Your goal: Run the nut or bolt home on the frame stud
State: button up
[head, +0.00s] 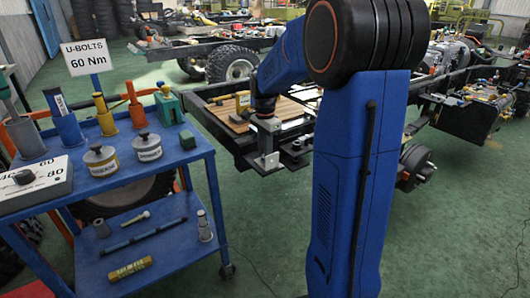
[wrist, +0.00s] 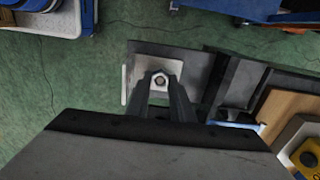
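In the wrist view a pale hexagonal nut (wrist: 160,80) with a dark round centre sits between the tips of my gripper (wrist: 160,88). The two grey fingers lie against its sides, so the gripper looks shut on it. Around and beneath it is a light square plate (wrist: 136,68) on the dark chassis frame (wrist: 188,64). How far the nut is down on the stud cannot be told. In the head view my gripper (head: 267,158) points down at the frame's near corner (head: 244,163); the nut is too small or hidden there.
A blue cart (head: 130,187) at the left carries tools, weights, a dial box (head: 35,184) and a sign (head: 86,57) reading "U-BOLTS 60 Nm". Its lower shelf holds a bolt (head: 134,220) and rods. A wooden board (head: 232,121) lies on the frame. Green floor is clear in front.

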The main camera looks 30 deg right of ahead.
grip_shut()
jog(key=m, duration=0.4)
jog(key=shift+m, duration=1)
jog(key=shift+m, duration=1.2)
jog(key=m, duration=0.3)
jog(key=shift+m, duration=0.3)
jog(key=shift+m, duration=0.5)
jog(key=m, duration=0.5)
